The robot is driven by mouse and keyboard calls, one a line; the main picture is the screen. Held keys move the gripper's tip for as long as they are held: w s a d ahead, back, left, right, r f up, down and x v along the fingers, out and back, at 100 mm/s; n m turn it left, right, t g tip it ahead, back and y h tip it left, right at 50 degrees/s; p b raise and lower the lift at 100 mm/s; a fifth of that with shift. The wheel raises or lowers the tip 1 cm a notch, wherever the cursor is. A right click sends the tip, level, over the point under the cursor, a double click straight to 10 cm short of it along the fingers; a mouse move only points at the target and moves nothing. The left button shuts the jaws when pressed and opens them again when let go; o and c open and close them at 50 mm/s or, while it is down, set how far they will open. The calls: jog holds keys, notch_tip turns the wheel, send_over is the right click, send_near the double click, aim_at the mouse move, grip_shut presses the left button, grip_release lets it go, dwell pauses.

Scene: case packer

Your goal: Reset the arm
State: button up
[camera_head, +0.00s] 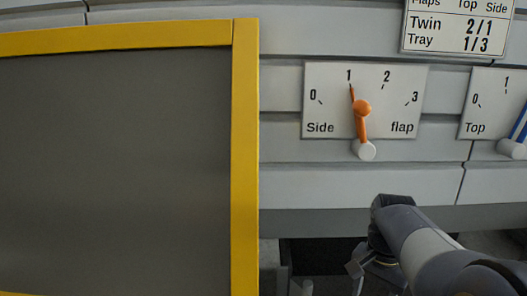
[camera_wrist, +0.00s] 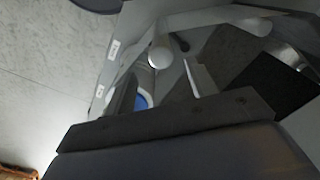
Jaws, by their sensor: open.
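My gripper (camera_head: 374,280) is at the lower right of the head view, below the dial panels and apart from them. It points downward and its jaws are open. Its lower end is cut off by the frame edge, and I see nothing held in it. My arm comes in from the lower right corner. In the wrist view, the dark body of my wrist fills the bottom, and the fingertips cannot be clearly made out.
The Side flap dial (camera_head: 329,108) has an orange lever (camera_head: 362,120) pointing at 1. The Top dial (camera_head: 480,117) has a blue lever, partly cut off. A settings card (camera_head: 455,28) hangs above. A yellow-framed dark panel (camera_head: 245,150) fills the left. Pale floor (camera_wrist: 45,75) shows in the wrist view.

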notch_tip(320, 180, down, 6)
jog(key=shift+r, duration=0.2)
jog(key=shift+w+a+r+m+b, duration=0.1)
jog(key=shift+w+a+m+b, duration=0.1)
jog(key=shift+a+m+b, duration=0.4)
jog(key=shift+a, duration=0.2)
